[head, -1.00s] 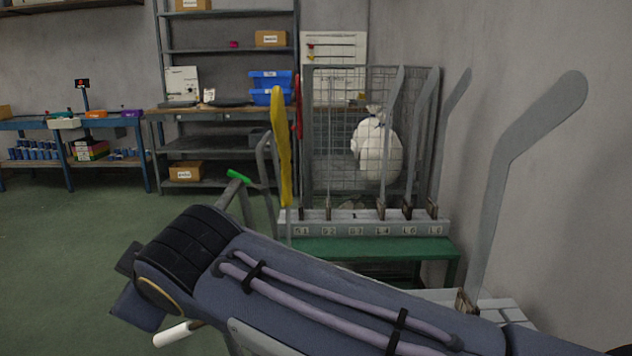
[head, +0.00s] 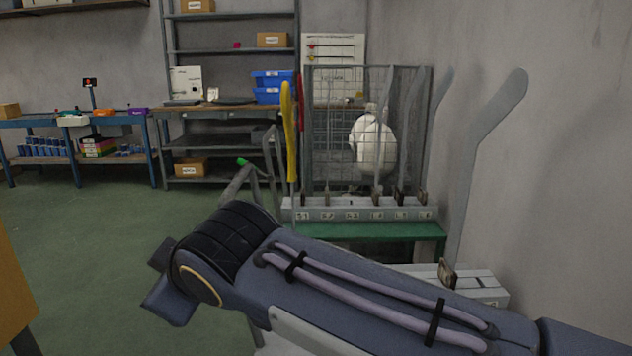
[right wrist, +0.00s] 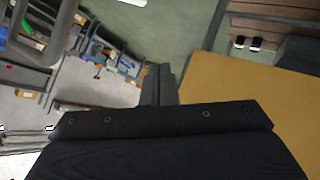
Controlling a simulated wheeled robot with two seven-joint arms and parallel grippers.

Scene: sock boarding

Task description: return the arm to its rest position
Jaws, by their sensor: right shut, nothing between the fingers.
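My right arm (head: 340,285) crosses the lower right of the head view from the right, its bulky dark joint (head: 228,240) in front of the green bench. My left gripper is in neither view now.
A grey rack (head: 355,209) of upright boards stands on a green bench (head: 400,231). A tall grey board (head: 487,150) stands by the right wall. A tan panel (head: 12,285) enters at lower left. Green floor (head: 90,240) is clear.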

